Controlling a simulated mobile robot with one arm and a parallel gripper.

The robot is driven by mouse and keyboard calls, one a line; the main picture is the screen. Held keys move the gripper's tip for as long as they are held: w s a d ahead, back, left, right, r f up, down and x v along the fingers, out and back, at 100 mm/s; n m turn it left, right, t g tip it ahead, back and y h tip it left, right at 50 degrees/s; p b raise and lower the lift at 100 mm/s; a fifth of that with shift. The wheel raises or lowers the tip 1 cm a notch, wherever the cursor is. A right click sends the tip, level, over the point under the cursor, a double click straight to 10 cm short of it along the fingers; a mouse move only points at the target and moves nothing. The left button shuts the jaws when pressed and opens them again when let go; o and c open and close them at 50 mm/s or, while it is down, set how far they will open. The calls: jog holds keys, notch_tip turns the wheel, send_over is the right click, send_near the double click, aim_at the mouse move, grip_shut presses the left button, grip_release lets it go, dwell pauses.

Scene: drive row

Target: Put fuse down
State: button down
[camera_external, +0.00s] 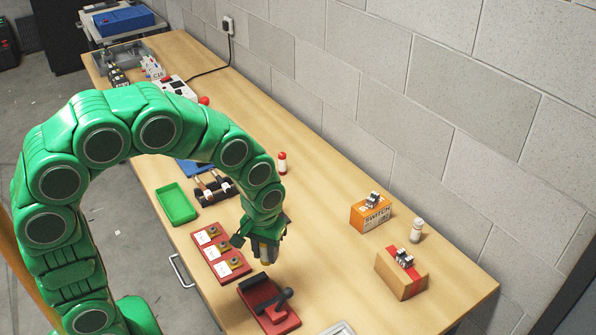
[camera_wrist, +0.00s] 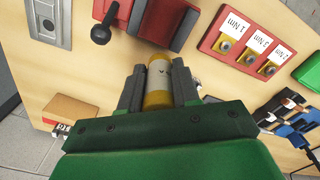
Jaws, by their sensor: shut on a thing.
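The fuse (camera_wrist: 158,84) is a pale cylinder with yellow-gold end caps. In the wrist view it sits between the two dark fingers of my gripper (camera_wrist: 159,90), which is shut on it. In the external view my gripper (camera_external: 264,248) points down over the table, near the red base with a black lever handle (camera_external: 270,305) and the red board with labelled discs (camera_external: 221,255). The fuse appears held above the table; its lower end is not clearly seen against the table.
A green tray (camera_external: 176,204) lies left of my gripper. An orange switch box (camera_external: 371,213), a white bottle (camera_external: 416,231) and a brown box with a red stripe (camera_external: 401,275) stand to the right. The wooden table between them is clear.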

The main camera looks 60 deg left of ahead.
jog(key=w+f, duration=0.2)
jog(key=w, duration=0.2)
jog(key=w+f, duration=0.3)
jog(key=w, duration=0.1)
jog(key=w+f, duration=0.3)
jog(key=w, duration=0.1)
jog(key=shift+w+f, duration=0.15)
jog(key=shift+w, duration=0.1)
jog(key=shift+w+f, duration=0.6)
jog(key=shift+f, duration=0.2)
jog(key=shift+w+f, duration=0.1)
jog(key=shift+f, duration=1.4)
jog(key=shift+f, duration=0.15)
jog(key=c, duration=0.8)
grip_release()
